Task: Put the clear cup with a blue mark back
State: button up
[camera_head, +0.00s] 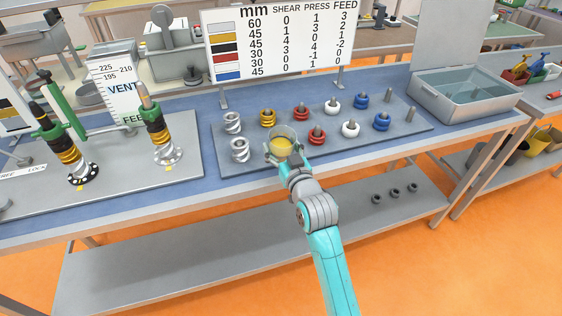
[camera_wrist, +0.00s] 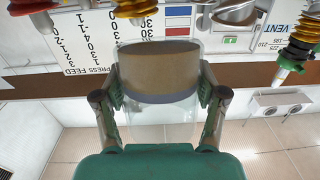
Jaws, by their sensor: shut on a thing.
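My gripper (camera_head: 283,158) is shut on a clear cup (camera_head: 280,144) with yellow-amber content, held over the front edge of a grey peg board (camera_head: 350,151). In the camera_wrist view, my gripper (camera_wrist: 160,95) has a finger on each side of the clear cup (camera_wrist: 160,120). That view is upside down. It shows a brown fill and a blue-grey band across the cup; I cannot tell whether the band is the blue mark. The cup looks roughly upright. Whether its base touches the board is hidden.
Silver screw pieces (camera_head: 239,150) and yellow, red, white and blue rings (camera_head: 382,121) stand close around the cup. Two screw shafts (camera_head: 163,140) stand to the left. A sign (camera_head: 280,40) rises behind. A grey bin (camera_head: 465,92) sits right. Blue tabletop (camera_head: 200,180) is clear at the front.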

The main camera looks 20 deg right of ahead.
jog(key=shift+f, duration=2.55)
jog(key=shift+f, duration=0.15)
jog(key=o, duration=1.4)
jog(key=shift+c, duration=0.2)
jog(key=s+d, duration=0.1)
jog(key=s, duration=0.9)
jog(key=shift+s, duration=0.4)
jog(key=shift+s+f, duration=0.1)
jog(key=shift+f, duration=0.1)
